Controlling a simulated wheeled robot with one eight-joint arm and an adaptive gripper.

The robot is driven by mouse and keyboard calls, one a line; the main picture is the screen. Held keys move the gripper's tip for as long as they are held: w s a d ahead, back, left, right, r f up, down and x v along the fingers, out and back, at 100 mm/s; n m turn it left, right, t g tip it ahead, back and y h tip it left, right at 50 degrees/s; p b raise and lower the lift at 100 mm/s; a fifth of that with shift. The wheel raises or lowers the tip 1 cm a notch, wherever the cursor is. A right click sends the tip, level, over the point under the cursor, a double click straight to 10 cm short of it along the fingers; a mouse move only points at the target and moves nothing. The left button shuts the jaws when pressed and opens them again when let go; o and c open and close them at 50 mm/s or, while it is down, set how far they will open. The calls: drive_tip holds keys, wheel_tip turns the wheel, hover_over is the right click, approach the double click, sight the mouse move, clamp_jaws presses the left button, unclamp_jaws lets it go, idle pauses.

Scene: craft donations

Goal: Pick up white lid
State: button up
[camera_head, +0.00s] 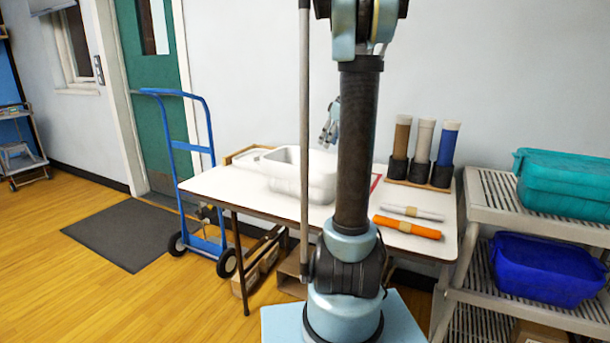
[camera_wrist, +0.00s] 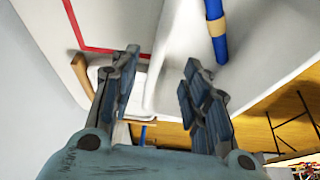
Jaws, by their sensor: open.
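A flat white piece with a raised rim, which looks like the white lid (camera_head: 250,158), lies at the back left of the white table, beside a wooden edge and behind the white tub (camera_head: 302,185). In the wrist view the lid (camera_wrist: 96,74) shows partly behind my left finger, next to the wooden strip (camera_wrist: 79,72). My gripper (camera_head: 328,134) is above the table, behind and above the tub. In the wrist view my gripper (camera_wrist: 160,66) is open with nothing between its fingers. The tub's wall (camera_wrist: 152,85) shows beyond the gap.
A blue roll with a tan band (camera_wrist: 216,30) is in the tub. White (camera_head: 412,213) and orange (camera_head: 407,227) rolls lie at the table's right front. A holder with upright tubes (camera_head: 422,150) stands behind them. A blue hand truck (camera_head: 200,180) stands left; shelving (camera_head: 540,222) stands right.

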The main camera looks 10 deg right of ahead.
sight(317, 164)
drive_tip(key=x, duration=1.2)
drive_tip(key=shift+w+a+f, duration=0.1)
drive_tip(key=shift+a+f, duration=0.15)
drive_tip(key=shift+f, duration=0.1)
drive_tip(key=shift+c, duration=0.6)
clamp_jaws()
